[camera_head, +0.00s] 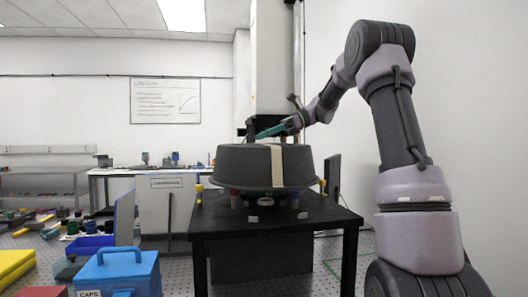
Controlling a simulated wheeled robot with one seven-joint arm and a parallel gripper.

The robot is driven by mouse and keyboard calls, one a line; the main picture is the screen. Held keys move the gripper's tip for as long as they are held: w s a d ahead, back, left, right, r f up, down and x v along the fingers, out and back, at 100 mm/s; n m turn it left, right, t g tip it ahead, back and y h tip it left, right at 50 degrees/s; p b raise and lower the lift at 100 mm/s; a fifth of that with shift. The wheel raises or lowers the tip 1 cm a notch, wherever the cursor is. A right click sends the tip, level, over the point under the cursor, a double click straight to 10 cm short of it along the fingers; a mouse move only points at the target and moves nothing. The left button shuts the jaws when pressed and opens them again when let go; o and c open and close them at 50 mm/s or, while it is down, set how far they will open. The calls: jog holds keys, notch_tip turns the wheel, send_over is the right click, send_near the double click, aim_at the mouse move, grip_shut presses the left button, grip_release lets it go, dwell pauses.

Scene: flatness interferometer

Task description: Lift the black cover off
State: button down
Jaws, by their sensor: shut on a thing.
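The black cover (235,165) is a wide, round dark dome with a flared rim and a pale vertical strip on its front. It sits level over the black table, with small red and blue parts showing under its rim. My gripper (256,134) reaches in from the right, just above the top of the cover, with a teal part along it. It is shut at the cover's top; the exact grip point is too small to see clearly. What is under the cover is mostly hidden.
The black table (350,217) carries small grey blocks near its front. A tall pale column (271,60) stands behind the cover. A dark monitor (333,176) is at right. A blue box (130,272) and yellow blocks (13,265) are at lower left. Air above the cover's left is clear.

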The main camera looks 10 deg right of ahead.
jog(key=shift+r, duration=1.2)
